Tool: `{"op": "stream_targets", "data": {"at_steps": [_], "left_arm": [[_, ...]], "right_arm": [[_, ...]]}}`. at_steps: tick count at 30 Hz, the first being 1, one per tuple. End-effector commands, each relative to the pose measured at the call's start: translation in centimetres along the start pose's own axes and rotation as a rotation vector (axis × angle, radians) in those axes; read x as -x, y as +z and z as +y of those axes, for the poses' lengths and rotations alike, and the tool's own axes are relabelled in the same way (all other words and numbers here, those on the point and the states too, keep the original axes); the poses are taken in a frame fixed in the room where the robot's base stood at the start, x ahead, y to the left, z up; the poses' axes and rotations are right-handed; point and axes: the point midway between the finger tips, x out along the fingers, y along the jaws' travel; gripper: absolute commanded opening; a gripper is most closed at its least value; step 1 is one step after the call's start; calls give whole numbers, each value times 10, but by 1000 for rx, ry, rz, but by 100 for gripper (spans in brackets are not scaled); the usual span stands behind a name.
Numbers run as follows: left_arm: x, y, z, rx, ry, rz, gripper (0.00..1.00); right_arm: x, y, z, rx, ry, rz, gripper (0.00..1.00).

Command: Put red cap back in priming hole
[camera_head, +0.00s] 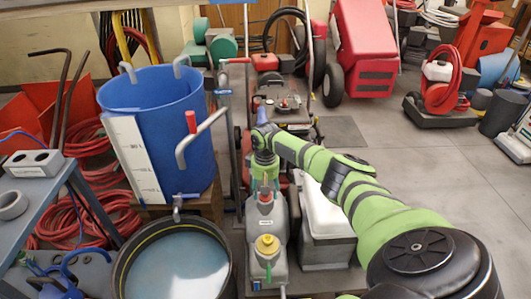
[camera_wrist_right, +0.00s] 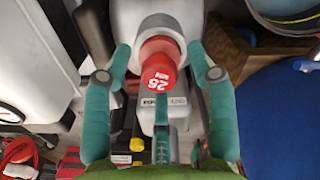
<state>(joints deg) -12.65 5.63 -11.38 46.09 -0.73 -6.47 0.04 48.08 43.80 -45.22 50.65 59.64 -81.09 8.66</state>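A red cap marked "25" (camera_wrist_right: 160,72) shows in the right wrist view, on or over a pale round neck of a grey body (camera_wrist_right: 150,20). Whether it is seated in a hole cannot be told. My right gripper (camera_wrist_right: 160,50) has its two teal fingers spread on either side of the cap, with a gap visible on each side. In the head view the right gripper (camera_head: 265,170) points down over the back of a grey pump body (camera_head: 266,215), and a little red shows beneath it. My left gripper is not in view.
A yellow cap (camera_head: 267,244) tops the pump's front part. A white-lidded box (camera_head: 325,208) stands close to its right. A blue barrel (camera_head: 165,115) and a round water tub (camera_head: 172,265) stand to its left. Open floor (camera_head: 440,190) lies at right.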

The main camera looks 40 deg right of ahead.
Motion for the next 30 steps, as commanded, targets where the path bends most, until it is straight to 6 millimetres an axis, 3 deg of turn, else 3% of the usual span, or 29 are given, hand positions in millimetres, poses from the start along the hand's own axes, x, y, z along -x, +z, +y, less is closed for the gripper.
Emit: {"op": "stream_targets", "data": {"at_steps": [8, 16, 17, 19, 20, 21, 28, 30], "left_arm": [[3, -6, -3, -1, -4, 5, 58], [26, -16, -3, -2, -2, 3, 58], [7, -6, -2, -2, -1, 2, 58], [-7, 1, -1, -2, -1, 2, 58], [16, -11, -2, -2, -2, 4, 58], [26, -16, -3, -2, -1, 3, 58], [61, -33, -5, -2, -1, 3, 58], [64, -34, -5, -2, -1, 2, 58]], "right_arm": [[7, 0, 0, 0, 0, 1, 58], [52, 0, 1, 0, 1, 2, 58], [37, -1, 1, 1, 3, 2, 58], [34, 0, 2, 1, 3, 3, 58], [56, 0, 1, -1, 1, 2, 58], [65, 0, 0, 0, -1, 0, 58], [98, 0, 0, -1, -1, -1, 58], [97, 5, -12, 17, -2, -3, 58]]}}
